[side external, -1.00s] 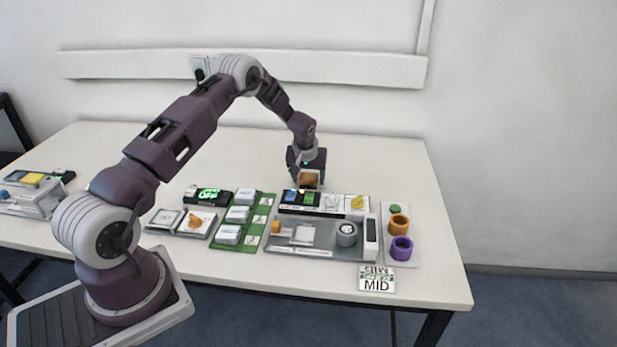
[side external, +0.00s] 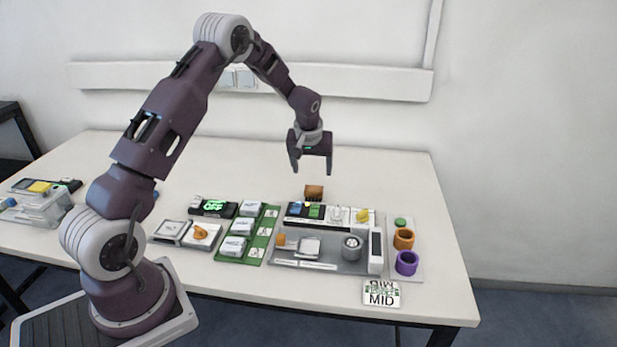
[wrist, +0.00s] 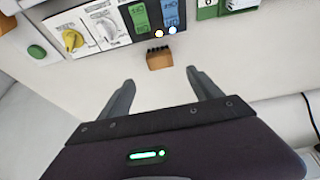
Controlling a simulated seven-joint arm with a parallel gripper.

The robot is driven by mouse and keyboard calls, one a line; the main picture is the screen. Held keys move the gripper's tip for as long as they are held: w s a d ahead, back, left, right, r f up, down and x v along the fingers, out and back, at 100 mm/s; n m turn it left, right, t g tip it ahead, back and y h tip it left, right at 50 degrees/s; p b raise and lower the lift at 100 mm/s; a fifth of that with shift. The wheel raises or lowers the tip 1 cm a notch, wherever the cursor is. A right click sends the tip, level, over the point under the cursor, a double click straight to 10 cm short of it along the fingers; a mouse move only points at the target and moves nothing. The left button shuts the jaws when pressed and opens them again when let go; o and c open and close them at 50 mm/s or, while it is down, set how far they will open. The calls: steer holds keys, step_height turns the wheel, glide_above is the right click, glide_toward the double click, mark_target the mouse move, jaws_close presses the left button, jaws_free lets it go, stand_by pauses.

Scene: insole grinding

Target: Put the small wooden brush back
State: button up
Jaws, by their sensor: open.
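The small wooden brush (side external: 314,192) stands on the white table just behind the grey station's row of coloured cards. In the wrist view the brush (wrist: 159,59) shows a brown wooden block with dark bristles toward the cards. My gripper (side external: 312,172) is open and empty, raised above the brush and apart from it. In the wrist view its two fingers (wrist: 156,78) are spread wide, with the brush beyond the gap between the tips.
The grey station (side external: 340,266) holds a grey cup (side external: 352,247) and an orange block. A plate at right carries orange (side external: 403,239) and purple (side external: 406,262) rings. A green board (side external: 233,258) with white boxes lies left. The table behind the brush is clear.

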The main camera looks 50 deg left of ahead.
steer(key=s+d+r+m+t+h, duration=0.1)
steer(key=s+d+r+m, duration=0.1)
steer(key=s+d+r, duration=0.7)
steer(key=s+d+r+m+t, duration=0.1)
steer(key=s+d+r+m, duration=0.1)
steer(key=s+d+r, duration=0.75)
steer(key=s+d+r+m+h, duration=0.1)
steer(key=s+d+m, duration=0.1)
steer(key=s, duration=0.6)
steer(key=s+d+r+m+h, duration=0.1)
steer(key=s+d+m, duration=0.2)
steer(key=s, duration=0.5)
steer(key=shift+s+d+r, duration=0.25)
steer(key=shift+s+d, duration=0.15)
steer(key=shift+d, duration=0.5)
